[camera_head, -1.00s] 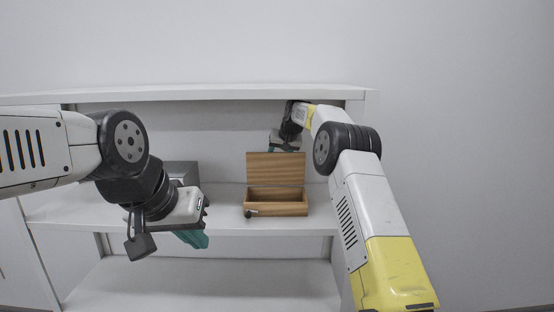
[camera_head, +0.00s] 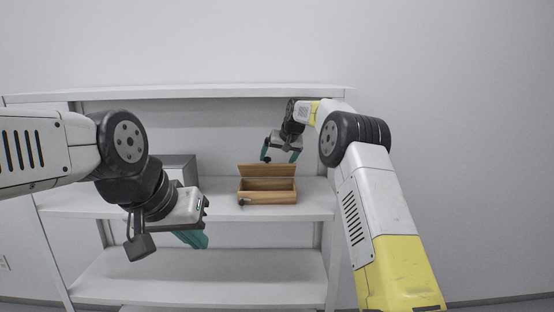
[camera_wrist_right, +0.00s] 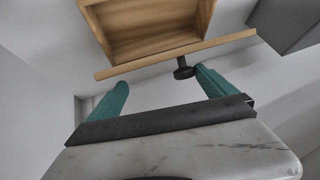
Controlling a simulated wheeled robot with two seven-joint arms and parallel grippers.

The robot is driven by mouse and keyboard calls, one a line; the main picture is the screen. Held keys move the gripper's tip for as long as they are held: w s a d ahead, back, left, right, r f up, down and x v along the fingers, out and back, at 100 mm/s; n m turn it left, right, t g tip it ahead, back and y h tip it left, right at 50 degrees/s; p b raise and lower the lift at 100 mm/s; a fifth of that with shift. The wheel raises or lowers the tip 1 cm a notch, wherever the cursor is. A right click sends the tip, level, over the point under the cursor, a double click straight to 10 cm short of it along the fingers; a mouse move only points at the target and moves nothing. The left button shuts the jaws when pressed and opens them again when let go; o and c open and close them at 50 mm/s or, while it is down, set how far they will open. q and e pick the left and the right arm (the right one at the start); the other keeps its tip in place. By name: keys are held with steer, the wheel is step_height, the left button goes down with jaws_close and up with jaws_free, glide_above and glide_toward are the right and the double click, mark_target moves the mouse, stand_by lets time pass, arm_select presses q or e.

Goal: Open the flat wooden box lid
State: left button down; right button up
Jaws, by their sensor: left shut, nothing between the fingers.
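The flat wooden box (camera_head: 268,197) stands on the middle shelf, its inside visible. Its lid (camera_head: 267,170) is raised along the back edge and looks foreshortened in the head view. In the right wrist view the box (camera_wrist_right: 150,40) is at the top, with the lid (camera_wrist_right: 180,55) as a narrow strip along it. My right gripper (camera_head: 280,157) is open and empty, just above and behind the lid. A dark round knob (camera_wrist_right: 184,72) on a short stem sits by the lid, near one fingertip. My left gripper (camera_head: 198,241) is shut and empty, low left of the box.
A grey box (camera_head: 180,168) stands on the same shelf left of the wooden box, partly behind my left arm. A dark knob (camera_head: 242,203) shows at the wooden box's front left. An upper shelf (camera_head: 190,92) runs above. The lower shelf (camera_head: 200,280) is clear.

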steer(key=shift+d+r, duration=0.2)
steer(key=shift+d, duration=0.3)
steer(key=shift+c, duration=1.4)
steer(key=shift+s+r, duration=0.1)
steer(key=shift+r, duration=0.05)
steer(key=shift+v, duration=1.35)
steer(key=shift+s+d+r, duration=0.4)
steer(key=shift+s+r, duration=0.2)
steer(key=shift+s, duration=0.25)
steer(key=shift+s+d+r, duration=0.4)
steer(key=shift+s+r, duration=0.2)
steer(key=shift+s, duration=0.2)
steer(key=shift+s+r, duration=0.6)
steer(key=shift+s, duration=0.1)
steer(key=shift+a, duration=0.2)
